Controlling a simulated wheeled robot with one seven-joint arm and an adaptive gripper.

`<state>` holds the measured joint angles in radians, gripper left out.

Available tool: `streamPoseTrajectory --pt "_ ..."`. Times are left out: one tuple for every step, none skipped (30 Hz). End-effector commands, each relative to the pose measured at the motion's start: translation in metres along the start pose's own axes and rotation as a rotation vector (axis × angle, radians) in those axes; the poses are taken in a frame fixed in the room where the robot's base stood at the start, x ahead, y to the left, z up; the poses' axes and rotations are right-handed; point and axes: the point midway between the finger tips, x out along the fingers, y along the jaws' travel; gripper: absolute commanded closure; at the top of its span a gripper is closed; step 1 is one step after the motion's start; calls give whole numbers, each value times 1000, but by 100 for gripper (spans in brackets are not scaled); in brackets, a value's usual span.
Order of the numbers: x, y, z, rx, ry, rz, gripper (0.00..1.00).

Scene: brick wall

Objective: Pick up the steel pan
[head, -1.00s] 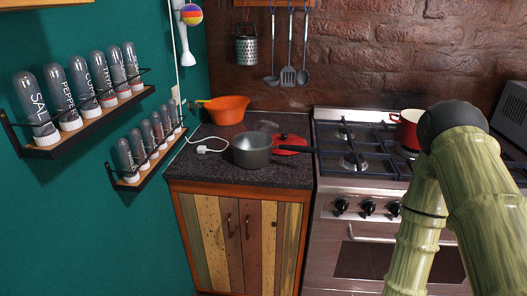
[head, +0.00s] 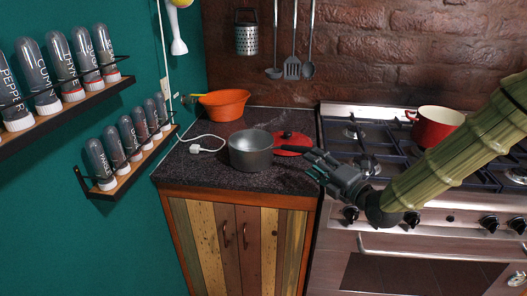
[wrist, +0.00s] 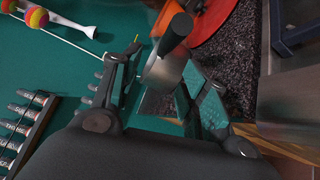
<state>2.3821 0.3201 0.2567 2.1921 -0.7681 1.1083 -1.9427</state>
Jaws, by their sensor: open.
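The steel pan (head: 251,152) is a grey pot with a long black handle, upright on the dark counter left of the stove. Its handle points right, toward my gripper (head: 312,164). My gripper is open and empty, at the counter's right front, just beside the handle's end. In the wrist view, the pan (wrist: 164,74) shows between the spread fingers of my gripper (wrist: 168,75), with its black handle rising toward the camera. I cannot tell exactly how far the fingers are from the handle.
A red lid (head: 293,142) lies just behind the pan's handle. An orange colander (head: 224,104) stands behind the pan, and a white cable (head: 197,148) lies to its left. A red pot (head: 436,126) sits on the stove (head: 350,112). Spice racks (head: 128,160) line the left wall.

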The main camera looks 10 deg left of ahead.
Motion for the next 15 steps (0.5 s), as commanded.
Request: streamPoseTrajectory --pt "2 0 0 -5 1 2 56" --pt "4 1 0 -7 1 3 56" --pt "8 2 0 -10 1 3 56" --pt "12 2 0 -10 2 4 56" --pt "16 2 0 -11 2 4 56" --pt "21 2 0 -10 2 4 56" --pt "26 2 0 -9 2 4 56" --pt "30 2 0 -9 1 4 56" --pt "36 2 0 -8 1 3 56" --pt "40 2 0 -8 1 3 56" --pt "43 2 1 -8 1 2 56" --pt "47 1 1 -7 1 2 56" --pt "50 1 0 -7 2 2 56" --pt "52 1 0 -6 2 2 56" --pt "54 1 0 -6 2 2 56"
